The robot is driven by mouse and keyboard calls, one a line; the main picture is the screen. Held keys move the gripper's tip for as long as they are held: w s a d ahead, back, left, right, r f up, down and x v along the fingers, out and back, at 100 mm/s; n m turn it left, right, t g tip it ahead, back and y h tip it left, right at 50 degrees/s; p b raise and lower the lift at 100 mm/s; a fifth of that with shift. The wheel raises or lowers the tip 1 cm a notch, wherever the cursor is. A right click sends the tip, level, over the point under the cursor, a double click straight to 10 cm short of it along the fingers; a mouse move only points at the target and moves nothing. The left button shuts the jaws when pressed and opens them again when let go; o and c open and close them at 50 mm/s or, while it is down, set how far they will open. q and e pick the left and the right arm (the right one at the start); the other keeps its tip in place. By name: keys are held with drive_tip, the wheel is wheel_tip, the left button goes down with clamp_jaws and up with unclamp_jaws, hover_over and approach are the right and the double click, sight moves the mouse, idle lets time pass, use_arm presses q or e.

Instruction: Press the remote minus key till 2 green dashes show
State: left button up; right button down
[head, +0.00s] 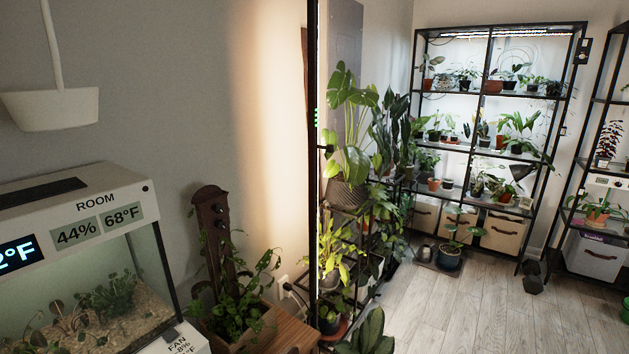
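Small green marks (317,116) glow on the edge of a tall black upright post (313,200) near the middle of the head view. They are too small and edge-on for me to count surely. I cannot make out a remote or a minus key in this view. Neither of my grippers is in view.
A terrarium (95,235) with ROOM readouts of 44% and 68°F stands at left. A white FAN box (180,342) is below it. A brown planter (243,325) with an upright board stands on a wooden surface. Plant shelves (488,150) stand at back; open floor (455,310) lies in front.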

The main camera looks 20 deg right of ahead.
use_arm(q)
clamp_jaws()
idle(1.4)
